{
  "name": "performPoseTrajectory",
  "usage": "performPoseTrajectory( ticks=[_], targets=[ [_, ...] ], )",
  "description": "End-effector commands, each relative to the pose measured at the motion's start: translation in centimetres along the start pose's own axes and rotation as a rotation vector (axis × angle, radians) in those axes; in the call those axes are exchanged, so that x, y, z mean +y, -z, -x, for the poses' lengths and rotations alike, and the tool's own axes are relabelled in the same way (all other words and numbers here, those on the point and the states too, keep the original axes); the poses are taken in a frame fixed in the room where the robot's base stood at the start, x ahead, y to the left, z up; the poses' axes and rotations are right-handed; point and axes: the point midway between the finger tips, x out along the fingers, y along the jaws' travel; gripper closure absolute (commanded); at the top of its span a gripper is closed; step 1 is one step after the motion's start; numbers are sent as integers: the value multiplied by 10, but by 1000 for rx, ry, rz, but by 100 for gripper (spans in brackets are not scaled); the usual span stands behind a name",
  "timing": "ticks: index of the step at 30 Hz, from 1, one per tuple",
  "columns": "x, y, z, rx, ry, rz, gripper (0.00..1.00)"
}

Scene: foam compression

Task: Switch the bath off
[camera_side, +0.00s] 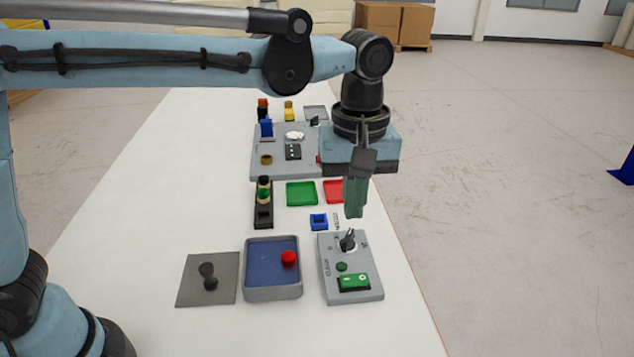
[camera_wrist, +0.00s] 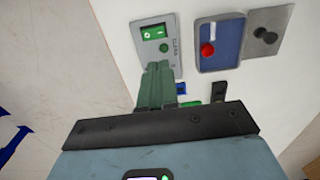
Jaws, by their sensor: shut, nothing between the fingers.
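A grey control box (camera_side: 334,291) stands near the table's right edge. On it are a green rocker switch (camera_side: 355,281) with white marks, a round green lamp or button (camera_side: 341,267) and a black knob (camera_side: 347,241). In the wrist view the rocker (camera_wrist: 153,32) and the green round part (camera_wrist: 164,48) show, while the knob is hidden behind my fingers. My gripper (camera_side: 355,214) has green fingers, shut and empty, pointing down above the knob end of the box. A blue-floored grey basin (camera_side: 272,293) with a red ball (camera_side: 289,258) sits left of the box.
A grey plate with a black knobbed piece (camera_side: 208,275) lies left of the basin. Behind are a small blue block (camera_side: 319,222), a green tray (camera_side: 301,194), a red tray (camera_side: 333,192) and a black stand (camera_side: 264,210). The white table front is clear.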

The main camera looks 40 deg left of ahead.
Motion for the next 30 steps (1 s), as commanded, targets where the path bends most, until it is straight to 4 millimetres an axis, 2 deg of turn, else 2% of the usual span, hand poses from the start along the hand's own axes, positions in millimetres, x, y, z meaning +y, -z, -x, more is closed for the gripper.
performPoseTrajectory(
  ticks=[11, 16, 20, 30],
  targets=[
    [1, -1, -1, -1, 4, 5, 100],
    [1, -1, -10, -1, 4, 4, 100],
    [1, -1, -27, -1, 3, 4, 100],
    [1, -1, -86, -1, 3, 4, 100]
  ],
)
